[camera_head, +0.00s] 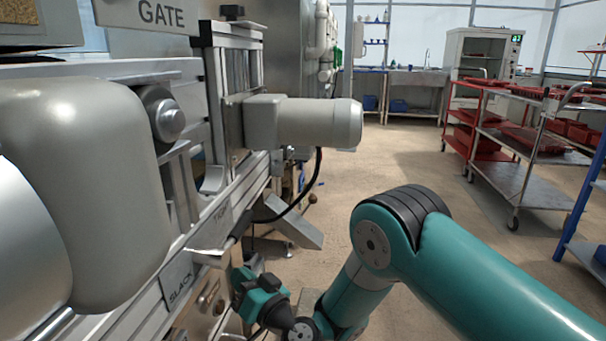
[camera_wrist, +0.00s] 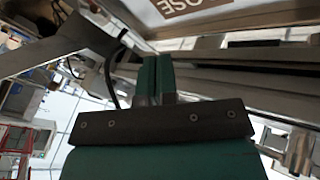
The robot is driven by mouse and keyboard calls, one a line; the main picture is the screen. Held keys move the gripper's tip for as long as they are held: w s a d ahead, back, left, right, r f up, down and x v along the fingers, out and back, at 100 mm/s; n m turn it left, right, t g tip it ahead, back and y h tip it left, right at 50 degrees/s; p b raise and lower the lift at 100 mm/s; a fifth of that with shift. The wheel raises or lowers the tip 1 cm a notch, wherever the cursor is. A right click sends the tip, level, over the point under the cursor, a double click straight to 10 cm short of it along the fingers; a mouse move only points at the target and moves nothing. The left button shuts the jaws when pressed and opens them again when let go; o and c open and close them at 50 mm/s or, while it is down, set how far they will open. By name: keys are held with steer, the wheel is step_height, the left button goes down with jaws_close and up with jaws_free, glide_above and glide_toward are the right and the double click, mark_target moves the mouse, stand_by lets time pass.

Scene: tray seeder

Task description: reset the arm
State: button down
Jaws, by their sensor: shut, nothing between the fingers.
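My teal arm (camera_head: 372,238) reaches in from the lower right of the head view and bends down beside the tray seeder (camera_head: 190,100). Its wrist end (camera_head: 262,298) hangs low, close to the machine's side near the "SLACK" label. My gripper's fingers cannot be made out in the head view. In the wrist view my gripper (camera_wrist: 157,78) shows as two teal fingers close together, shut and empty. Parts of the machine's metal frame (camera_wrist: 220,82) lie behind and beside the fingers; I cannot tell the gap between them.
A grey motor (camera_head: 305,122) with a black cable juts out from the machine above my wrist. Red trolleys (camera_head: 490,105) with trays stand at the right. A blue rack post (camera_head: 582,205) is at the right edge. The floor (camera_head: 400,155) between machine and trolleys is clear.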

steer(key=w+d+r+n+g, duration=0.2)
steer(key=d+r+n+g, duration=0.15)
steer(key=d+r, duration=0.2)
steer(key=s+d+r+g+h, duration=0.1)
steer(key=d+h, duration=0.2)
steer(key=d, duration=0.5)
steer(key=s+d+r+g+h, duration=0.1)
steer(key=d+g+h, duration=0.15)
steer(key=d, duration=0.45)
steer(key=s+d+r+m+g+h, duration=0.15)
steer(key=s+d+m+h, duration=0.25)
steer(key=s+d, duration=0.55)
steer(key=s+d+m+g+h, duration=0.25)
steer(key=s+d+h, duration=0.3)
steer(key=d, duration=0.75)
steer(key=s+a+r+n+g+y, duration=0.2)
steer(key=s+a+r+n+y, duration=0.45)
steer(key=s+a, duration=0.65)
step_height(320, 180, up, 34)
steer(key=w+a+h+p, duration=0.1)
steer(key=p, duration=3.1)
steer(key=shift+w+f, duration=0.25)
steer(key=shift+w, duration=0.05)
steer(key=shift+f+h, duration=0.1)
steer(key=shift+h, duration=0.15)
